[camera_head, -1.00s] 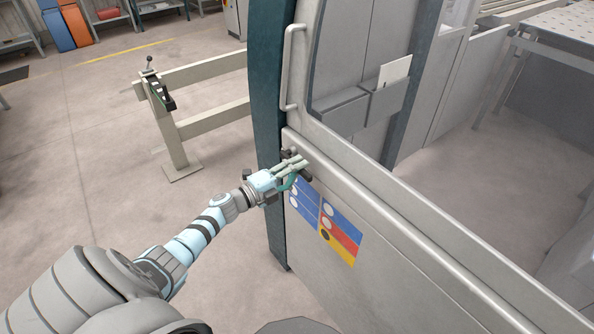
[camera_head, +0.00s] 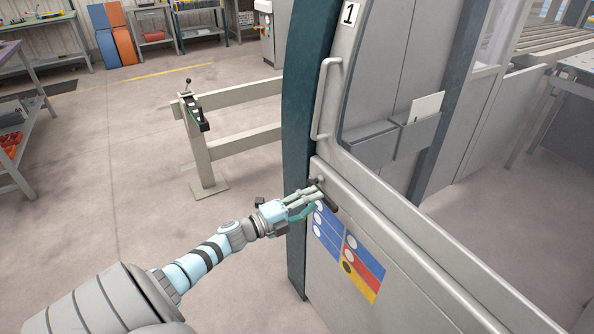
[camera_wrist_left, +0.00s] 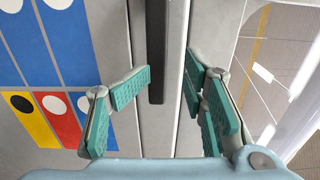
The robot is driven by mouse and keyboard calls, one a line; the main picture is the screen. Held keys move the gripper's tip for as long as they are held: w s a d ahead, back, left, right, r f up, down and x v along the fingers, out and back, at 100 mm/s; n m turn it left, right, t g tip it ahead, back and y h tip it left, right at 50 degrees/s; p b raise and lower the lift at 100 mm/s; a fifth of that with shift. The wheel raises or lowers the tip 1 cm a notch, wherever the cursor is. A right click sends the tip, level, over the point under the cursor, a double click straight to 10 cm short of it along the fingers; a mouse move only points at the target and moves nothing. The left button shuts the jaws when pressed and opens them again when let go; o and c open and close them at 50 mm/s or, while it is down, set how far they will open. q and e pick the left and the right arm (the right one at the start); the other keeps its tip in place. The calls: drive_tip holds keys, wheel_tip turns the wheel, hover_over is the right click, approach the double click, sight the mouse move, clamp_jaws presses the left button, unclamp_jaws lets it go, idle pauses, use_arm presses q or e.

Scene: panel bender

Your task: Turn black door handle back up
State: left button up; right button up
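The black door handle (camera_head: 331,204) is a short bar on the grey door (camera_head: 345,190), just above the blue, red and yellow label. In the head view it slants down to the right. My left gripper (camera_head: 314,200) is at the handle, its fingers covering part of it. In the left wrist view the black handle (camera_wrist_left: 156,50) runs between the two green-padded fingers of my left gripper (camera_wrist_left: 162,88). My right gripper is not in view.
A grey grab bar (camera_head: 327,98) is fixed on the door above the handle. A dark teal post (camera_head: 303,120) stands at the door's left edge. A beige rail stand (camera_head: 205,160) is on the floor to the left. The floor between it and my arm is clear.

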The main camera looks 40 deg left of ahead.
use_arm(q)
drive_tip(key=v, duration=0.8)
drive_tip(key=shift+f, duration=0.15)
drive_tip(key=shift+w, duration=0.1)
drive_tip(key=s+a+f+n+g+y, duration=0.3)
drive_tip(key=s+f+n, duration=0.2)
drive_tip(key=f, duration=0.4)
drive_tip(key=s+a+f+n+g+y, duration=0.3)
drive_tip(key=s+f+n, duration=0.2)
drive_tip(key=f, duration=0.4)
drive_tip(key=s+a+f+n+g+y, duration=0.3)
drive_tip(key=s+f+n, duration=0.2)
drive_tip(key=f, duration=0.4)
drive_tip(key=s+d+f+n+g, duration=0.2)
drive_tip(key=s+d+f, duration=0.25)
drive_tip(key=s, duration=0.25)
drive_tip(key=s+d+f+n+g, duration=0.2)
drive_tip(key=s+d+f+g, duration=0.15)
drive_tip(key=s+f, duration=0.3)
drive_tip(key=s+d+f+n+h, duration=0.1)
drive_tip(key=s+d+f, duration=0.1)
drive_tip(key=s+d, duration=0.2)
drive_tip(key=s+d+f+n+g+h, duration=0.1)
drive_tip(key=s+d, duration=0.4)
drive_tip(key=d, duration=0.6)
drive_tip(key=shift+d+f+h, duration=0.3)
drive_tip(key=shift+f+h, duration=0.15)
drive_tip(key=shift+h, duration=0.05)
